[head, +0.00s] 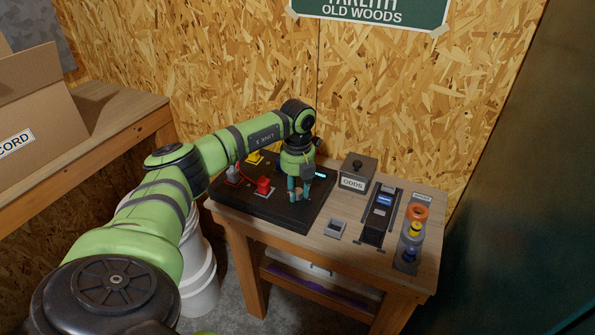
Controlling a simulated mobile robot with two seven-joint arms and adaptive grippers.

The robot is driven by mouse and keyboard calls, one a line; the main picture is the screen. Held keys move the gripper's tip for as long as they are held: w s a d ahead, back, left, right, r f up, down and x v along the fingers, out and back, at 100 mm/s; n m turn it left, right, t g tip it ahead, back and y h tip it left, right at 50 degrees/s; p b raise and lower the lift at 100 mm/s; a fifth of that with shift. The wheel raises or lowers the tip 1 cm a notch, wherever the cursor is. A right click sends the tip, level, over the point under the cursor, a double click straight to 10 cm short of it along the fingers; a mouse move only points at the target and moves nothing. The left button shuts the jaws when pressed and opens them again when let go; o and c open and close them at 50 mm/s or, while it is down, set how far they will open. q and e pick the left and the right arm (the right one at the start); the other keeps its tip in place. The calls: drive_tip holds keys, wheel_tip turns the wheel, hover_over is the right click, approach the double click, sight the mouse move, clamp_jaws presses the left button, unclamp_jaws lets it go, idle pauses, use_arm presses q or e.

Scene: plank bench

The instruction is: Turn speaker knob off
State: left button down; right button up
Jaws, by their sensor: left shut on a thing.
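A black panel (259,208) lies on the plank bench, with a red block-like control (263,186), a yellow control (255,158) and a small lit cyan display (321,175). My left gripper (298,194) points down at the panel's right part, right of the red control. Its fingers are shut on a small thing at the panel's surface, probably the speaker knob. The fingers hide most of it, so its setting cannot be read. My right gripper is not in view.
White buckets (202,278) stand left of the bench (310,239).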

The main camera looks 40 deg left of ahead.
sight(298, 191)
use_arm(q)
drive_tip(key=shift+s+d+f, duration=0.1)
drive_tip(key=shift+f, duration=0.1)
idle(0.4)
drive_tip(key=c, duration=0.9)
unclamp_jaws()
drive_tip(key=shift+c, duration=0.2)
drive_tip(key=shift+r, duration=0.1)
drive_tip(key=shift+r, duration=0.35)
wheel_tip(298, 191, up, 11)
drive_tip(key=shift+r, duration=0.15)
